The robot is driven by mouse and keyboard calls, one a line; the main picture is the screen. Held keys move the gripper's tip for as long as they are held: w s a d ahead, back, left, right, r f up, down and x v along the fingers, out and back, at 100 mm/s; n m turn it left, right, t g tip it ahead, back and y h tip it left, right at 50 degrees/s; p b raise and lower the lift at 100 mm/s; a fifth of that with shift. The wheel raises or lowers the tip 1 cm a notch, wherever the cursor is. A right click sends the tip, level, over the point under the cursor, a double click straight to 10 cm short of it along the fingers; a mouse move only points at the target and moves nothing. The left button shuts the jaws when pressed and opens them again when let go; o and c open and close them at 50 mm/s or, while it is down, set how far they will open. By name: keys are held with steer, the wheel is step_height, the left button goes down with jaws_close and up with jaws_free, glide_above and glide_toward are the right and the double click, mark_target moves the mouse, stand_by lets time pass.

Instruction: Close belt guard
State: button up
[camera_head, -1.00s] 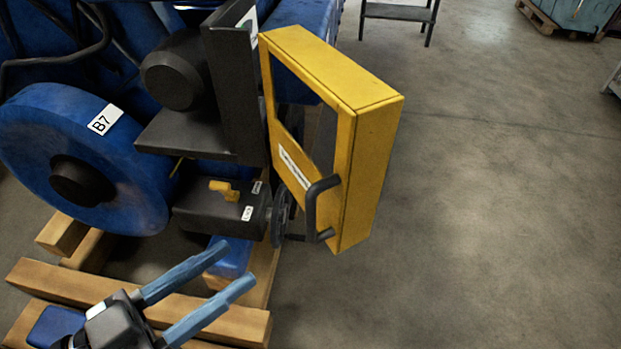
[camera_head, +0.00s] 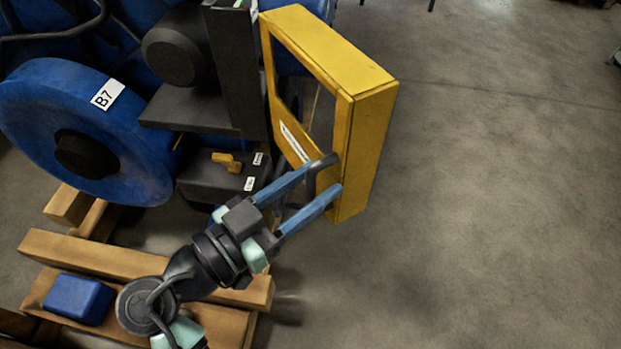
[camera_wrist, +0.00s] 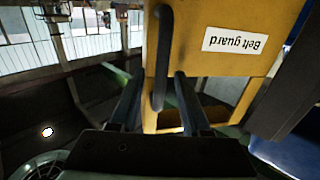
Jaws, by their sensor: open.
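The yellow belt guard (camera_head: 368,130) stands swung out to the right of the dark engine housing, its open frame facing left. Its black handle (camera_head: 311,184) is partly hidden by my gripper in the head view. In the wrist view the guard (camera_wrist: 225,75) carries a "Belt guard" label, and the handle (camera_wrist: 163,50) runs upright in front of it. My gripper (camera_head: 336,173) is open at the handle. In the wrist view the handle lies between the two blue-grey fingers (camera_wrist: 158,82), and contact cannot be made out.
A blue wheel marked B7 (camera_head: 75,130) and a dark box with a yellow lever (camera_head: 227,162) lie left of the guard. Wooden beams (camera_head: 95,262) with a blue block (camera_head: 78,299) lie below. The floor (camera_head: 490,200) to the right is clear.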

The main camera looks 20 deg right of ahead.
jaws_close()
stand_by(1.4)
